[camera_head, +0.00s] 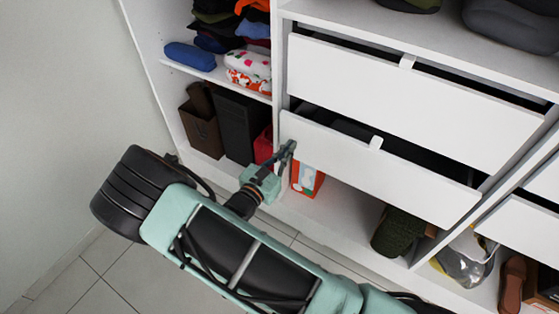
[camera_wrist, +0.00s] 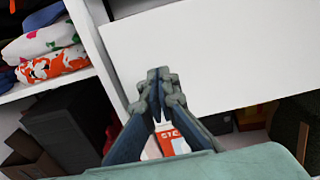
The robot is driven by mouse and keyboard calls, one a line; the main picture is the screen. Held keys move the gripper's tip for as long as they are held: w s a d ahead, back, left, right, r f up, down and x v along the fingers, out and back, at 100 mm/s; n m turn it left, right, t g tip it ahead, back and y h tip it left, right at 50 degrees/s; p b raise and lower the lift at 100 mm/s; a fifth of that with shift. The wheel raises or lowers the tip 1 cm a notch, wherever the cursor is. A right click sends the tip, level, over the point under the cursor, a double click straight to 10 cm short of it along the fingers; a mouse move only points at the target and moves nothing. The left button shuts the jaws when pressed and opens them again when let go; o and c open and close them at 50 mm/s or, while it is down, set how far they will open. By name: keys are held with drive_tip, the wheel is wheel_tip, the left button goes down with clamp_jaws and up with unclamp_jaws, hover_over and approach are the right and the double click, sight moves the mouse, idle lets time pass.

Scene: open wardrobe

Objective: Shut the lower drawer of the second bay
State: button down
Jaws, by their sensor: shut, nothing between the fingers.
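The lower drawer (camera_head: 400,176) of the second bay is white and stands pulled out, with a dark gap behind its front. My gripper (camera_head: 289,146) is shut and empty, at the left end of the lower drawer's front. In the wrist view its fingertips (camera_wrist: 158,75) overlap the drawer front near its lower left edge. I cannot tell whether they touch it.
The upper drawer (camera_head: 400,90) above is also partly out. Under the lower drawer stand an orange and white box (camera_head: 306,180) and a dark green woven thing (camera_head: 398,232). The left bay holds folded clothes (camera_head: 248,66) and a black box (camera_head: 238,125). Tiled floor (camera_head: 110,275) is clear at lower left.

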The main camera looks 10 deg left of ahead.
sight(296, 139)
drive_tip(key=shift+w+d, duration=0.2)
drive_tip(key=shift+w, duration=0.45)
drive_tip(key=x, duration=0.4)
drive_tip(key=shift+w+d, duration=0.15)
drive_tip(key=shift+w, duration=0.1)
drive_tip(key=shift+r, duration=0.1)
